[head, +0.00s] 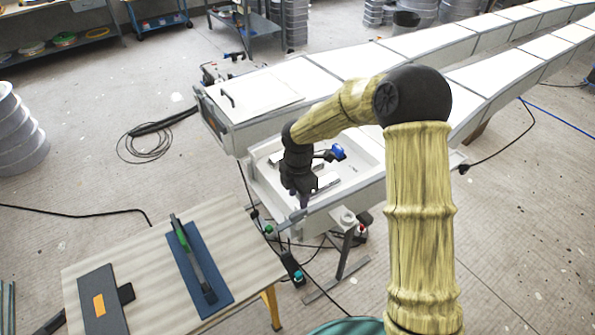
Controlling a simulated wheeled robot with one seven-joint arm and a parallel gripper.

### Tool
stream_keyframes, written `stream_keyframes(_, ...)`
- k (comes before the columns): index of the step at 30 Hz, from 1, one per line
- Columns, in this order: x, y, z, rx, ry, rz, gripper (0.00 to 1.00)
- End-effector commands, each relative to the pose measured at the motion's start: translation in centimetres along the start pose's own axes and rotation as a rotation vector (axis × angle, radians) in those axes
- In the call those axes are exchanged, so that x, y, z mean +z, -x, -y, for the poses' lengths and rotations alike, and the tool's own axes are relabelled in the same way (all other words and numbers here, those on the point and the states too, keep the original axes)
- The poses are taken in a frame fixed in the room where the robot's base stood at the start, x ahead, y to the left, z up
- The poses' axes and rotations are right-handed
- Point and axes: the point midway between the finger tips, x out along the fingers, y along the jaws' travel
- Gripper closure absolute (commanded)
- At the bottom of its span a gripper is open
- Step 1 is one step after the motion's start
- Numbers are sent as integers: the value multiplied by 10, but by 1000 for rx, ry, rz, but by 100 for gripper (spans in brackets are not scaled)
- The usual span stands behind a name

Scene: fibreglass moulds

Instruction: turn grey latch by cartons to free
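My gripper (302,200) is dark and points down over the near wall of an open white box section (373,163). It is small here, and I cannot tell whether its fingers are open or shut. A small grey piece (296,216) shows at the near edge of the box, just below and beside my fingertips. It may be the grey latch, but I cannot make out its shape or whether the gripper touches it. No cartons can be made out. My arm in its yellow sleeve hides part of the box.
A wooden table (130,245) with a blue mat (187,280) and a long tool stands front left. A white lid (260,95) with a dark handle (228,98) lies behind the box. A metal stand (344,250) and cables are below it. Open floor lies left.

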Motion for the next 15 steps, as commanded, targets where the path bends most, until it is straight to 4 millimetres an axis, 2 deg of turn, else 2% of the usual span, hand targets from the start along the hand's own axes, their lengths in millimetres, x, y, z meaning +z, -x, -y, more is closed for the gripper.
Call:
stream_keyframes(9,1,64,-1,4,-2,2,62)
stream_keyframes(15,0,95,-1,3,0,1,62)
